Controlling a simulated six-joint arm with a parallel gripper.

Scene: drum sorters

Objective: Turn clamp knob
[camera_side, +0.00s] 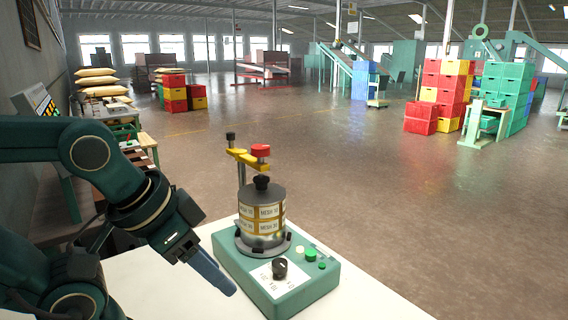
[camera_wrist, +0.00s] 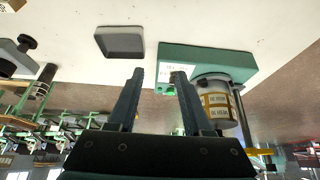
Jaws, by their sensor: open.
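A red knob (camera_side: 260,150) sits on top of a yellow clamp arm (camera_side: 248,160). A black knob (camera_side: 230,136) tops the post at the arm's other end. The clamp arm lies over a cylindrical drum stack (camera_side: 259,219) with labels and a dark lid, upright on a green base (camera_side: 300,290). The base carries a black dial (camera_side: 279,267) and green buttons. My gripper (camera_side: 232,290) is low, left of the base, and empty. In the wrist view my gripper (camera_wrist: 158,73) has its fingers apart, with the drum stack (camera_wrist: 216,104) right of them. The red knob is not clear there.
The white table (camera_side: 170,290) is clear in front of the base. In the wrist view a grey tray (camera_wrist: 119,42) lies on the table, and a dark object with a black knob (camera_wrist: 27,42) stands at the left. Stacked crates (camera_side: 440,95) are far back on the floor.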

